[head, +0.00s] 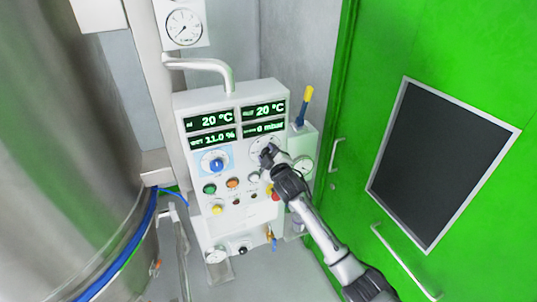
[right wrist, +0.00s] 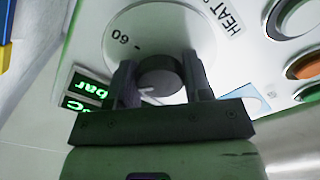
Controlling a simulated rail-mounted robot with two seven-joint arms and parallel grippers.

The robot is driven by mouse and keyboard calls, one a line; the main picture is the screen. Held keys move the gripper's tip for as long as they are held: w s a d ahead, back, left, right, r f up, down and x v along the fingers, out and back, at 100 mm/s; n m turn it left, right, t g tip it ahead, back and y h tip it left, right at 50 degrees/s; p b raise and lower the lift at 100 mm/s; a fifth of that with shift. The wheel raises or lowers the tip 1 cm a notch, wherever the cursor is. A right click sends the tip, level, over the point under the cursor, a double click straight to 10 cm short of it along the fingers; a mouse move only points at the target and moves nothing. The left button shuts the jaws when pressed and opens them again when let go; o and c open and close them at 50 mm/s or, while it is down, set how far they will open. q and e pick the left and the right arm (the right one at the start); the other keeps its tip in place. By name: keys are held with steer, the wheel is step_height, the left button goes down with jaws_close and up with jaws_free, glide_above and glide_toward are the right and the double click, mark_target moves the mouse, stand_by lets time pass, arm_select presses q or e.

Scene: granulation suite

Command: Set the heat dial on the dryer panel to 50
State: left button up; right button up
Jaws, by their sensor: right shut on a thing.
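The dryer panel (head: 185,150) is a white box with lit green readouts and several knobs. The heat dial (head: 262,143) is a round white scale at its right side, partly hidden by my right gripper (head: 268,156). In the right wrist view the heat dial's dark knob (right wrist: 160,72) sits between the two fingers of my right gripper (right wrist: 162,85), which is shut on it. The scale shows "60" and part of a "HEAT" label. A short white mark shows low on the knob; the value it points at cannot be read. My left gripper is not in view.
The readouts (head: 210,121) show 20 °C twice, 11.0 % and 0 mbar. A blue knob (head: 217,164) and several coloured buttons lie left of and below the heat dial. A steel vessel (head: 60,150) stands left, a green door (head: 375,60) right. A yellow-and-blue handle (head: 305,105) rises beside the panel.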

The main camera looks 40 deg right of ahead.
stand_by(0.4)
steer(key=o, duration=0.9)
steer(key=shift+s, duration=0.1)
steer(key=b+v, duration=0.1)
steer(key=v, duration=1.2)
steer(key=shift+s+a+b, duration=0.1)
steer(key=shift+s+b, duration=0.25)
steer(key=shift+b, duration=0.05)
